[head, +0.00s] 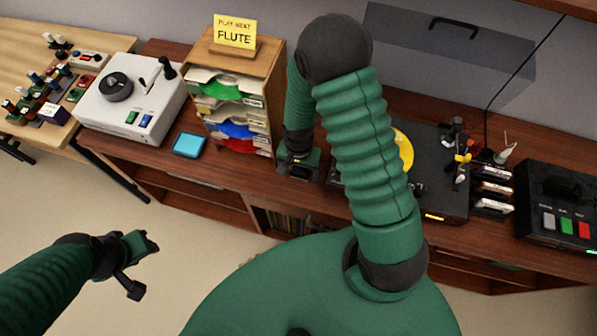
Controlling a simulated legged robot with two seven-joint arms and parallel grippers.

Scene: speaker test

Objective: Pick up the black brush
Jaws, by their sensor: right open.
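My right gripper (298,165) is open, just right of the wooden rack and at the left end of the dark turntable (440,205). My own arm crosses in front of the turntable and hides much of it. I cannot clearly pick out the black brush; something dark sits at the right gripper's fingers, but I cannot tell it from the gripper itself. My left gripper (140,265) hangs over the floor at the lower left, away from the furniture; its jaw opening is unclear.
A wooden rack (270,70) with coloured sleeves bears a yellow FLUTE sign (235,32). Left of it are a blue pad (188,145) and a white device (130,100). Small dark items (460,150) and a black button box (560,205) stand at right.

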